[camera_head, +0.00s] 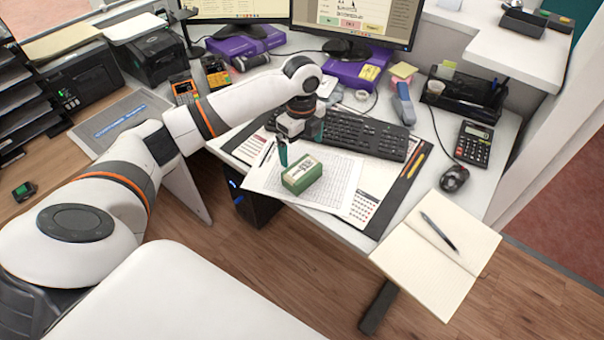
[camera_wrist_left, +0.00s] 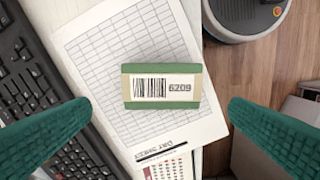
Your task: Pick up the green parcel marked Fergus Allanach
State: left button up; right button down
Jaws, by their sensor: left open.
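A green parcel (camera_head: 301,175) with a pale label lies on a printed sheet (camera_head: 335,192) near the front edge of the desk. In the left wrist view the parcel (camera_wrist_left: 162,87) shows a white label with a barcode and the number 6209. No name can be read on it. My left gripper (camera_head: 300,146) is just behind and above the parcel in the head view, its green fingers spread and empty. In the left wrist view the fingers stand wide on either side of the parcel, apart from it. My right gripper is out of view.
A black keyboard (camera_head: 362,135) lies close behind the parcel, with two monitors at the back. A calculator (camera_head: 474,143), a mouse (camera_head: 453,178) and an open notebook (camera_head: 432,250) with a pen are to the right. Purple boxes (camera_head: 357,72) stand by the monitors.

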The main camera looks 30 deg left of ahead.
aim_at(302, 168)
pick_arm(q)
jog(key=f, duration=0.8)
jog(key=shift+s+d+f, duration=0.2)
jog(key=shift+f, duration=0.15)
jog(key=c, duration=0.7)
jog(key=shift+c, duration=0.6)
jog(key=shift+r, duration=0.1)
